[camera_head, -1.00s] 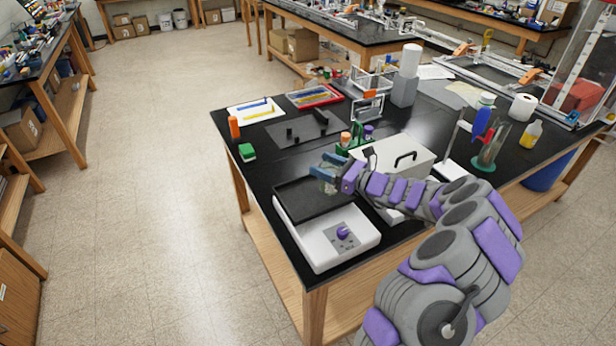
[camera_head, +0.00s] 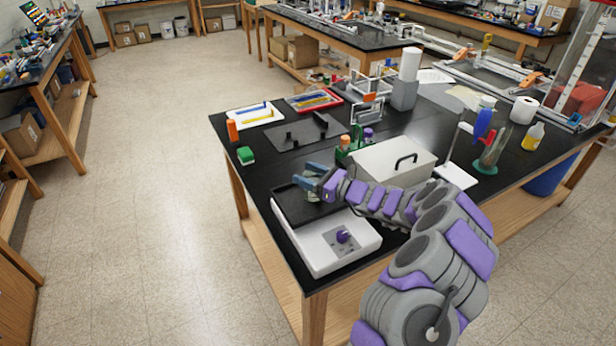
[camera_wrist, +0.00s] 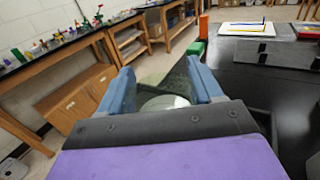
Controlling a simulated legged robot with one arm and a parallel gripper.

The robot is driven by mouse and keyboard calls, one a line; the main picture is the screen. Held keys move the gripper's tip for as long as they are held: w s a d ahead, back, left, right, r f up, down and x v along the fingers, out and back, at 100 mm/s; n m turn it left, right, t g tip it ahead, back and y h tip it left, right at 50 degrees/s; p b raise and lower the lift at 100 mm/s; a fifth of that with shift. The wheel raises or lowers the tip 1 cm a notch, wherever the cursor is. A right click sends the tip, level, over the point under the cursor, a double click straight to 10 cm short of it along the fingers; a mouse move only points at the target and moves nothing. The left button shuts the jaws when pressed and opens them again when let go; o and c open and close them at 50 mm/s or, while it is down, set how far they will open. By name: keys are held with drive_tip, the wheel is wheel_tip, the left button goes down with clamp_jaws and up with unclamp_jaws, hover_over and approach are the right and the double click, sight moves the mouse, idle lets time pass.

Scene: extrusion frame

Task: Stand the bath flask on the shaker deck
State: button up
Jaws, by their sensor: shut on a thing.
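The shaker is a white box with a purple knob (camera_head: 343,237) and a dark, rimmed deck (camera_head: 288,207) on the black bench. My gripper (camera_head: 309,176) is over the far right part of the deck, its blue fingers shut on the bath flask (camera_head: 313,192). The flask is clear glass and mostly hidden by the fingers. In the wrist view, its round, pale glass (camera_wrist: 164,103) shows between the two blue fingers (camera_wrist: 160,90). The flask is low over the deck; I cannot tell whether its base touches.
A lidded metal bath (camera_head: 392,160) stands right of the deck, close to my arm.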

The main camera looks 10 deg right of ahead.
drive_tip(key=o, duration=1.1)
drive_tip(key=shift+r, duration=0.1)
